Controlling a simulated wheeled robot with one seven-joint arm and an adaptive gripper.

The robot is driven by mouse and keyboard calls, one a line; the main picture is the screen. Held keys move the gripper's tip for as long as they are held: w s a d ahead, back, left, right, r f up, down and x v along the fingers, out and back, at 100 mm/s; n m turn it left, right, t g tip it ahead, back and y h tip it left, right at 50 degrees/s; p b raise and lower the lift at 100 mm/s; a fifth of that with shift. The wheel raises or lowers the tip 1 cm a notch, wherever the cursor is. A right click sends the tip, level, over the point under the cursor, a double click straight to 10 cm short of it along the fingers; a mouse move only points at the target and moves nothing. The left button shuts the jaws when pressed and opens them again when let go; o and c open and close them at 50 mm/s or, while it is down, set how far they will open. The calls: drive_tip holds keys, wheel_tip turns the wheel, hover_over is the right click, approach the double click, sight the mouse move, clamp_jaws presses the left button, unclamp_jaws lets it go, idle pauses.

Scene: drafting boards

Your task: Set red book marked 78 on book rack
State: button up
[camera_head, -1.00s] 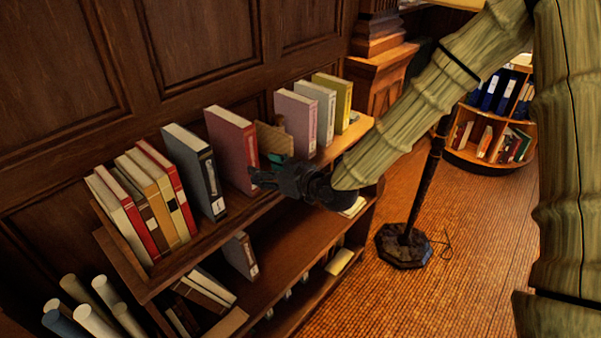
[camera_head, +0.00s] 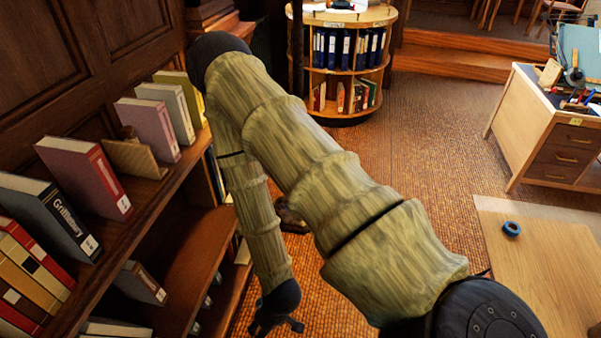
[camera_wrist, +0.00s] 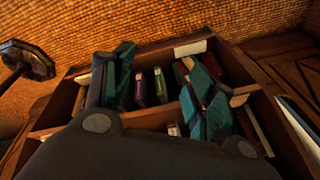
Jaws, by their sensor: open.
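I cannot read 78 on any book. In the head view a large dull-red book (camera_head: 88,176) with a small white spine label stands upright on the shelf's top, and a narrower red book (camera_head: 38,254) stands among books at the left. The wooden bookshelf (camera_head: 150,222) runs along the wall; I cannot tell whether it is the book rack. My gripper (camera_head: 275,322) is low in front of the shelf, near the bottom edge. In the wrist view my gripper (camera_wrist: 163,88) has its teal-padded fingers apart, with nothing held, over shelf compartments with several books.
A round bookcase (camera_head: 345,78) with blue binders and books stands at the back. A wooden desk (camera_head: 552,135) is at the right and a low table (camera_head: 555,262) with a blue tape roll (camera_head: 511,228) at lower right. The floor (camera_head: 440,140) between is clear.

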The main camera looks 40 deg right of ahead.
drive_tip(key=s+d+f+m+g+h, duration=0.1)
drive_tip(key=s+d, duration=0.3)
drive_tip(key=s, duration=0.5)
drive_tip(key=shift+s+f+g+h, duration=0.3)
drive_tip(key=shift+f+g, duration=0.3)
drive_tip(key=shift+f, duration=0.2)
drive_tip(key=shift+w, duration=0.1)
drive_tip(key=shift+c, duration=0.2)
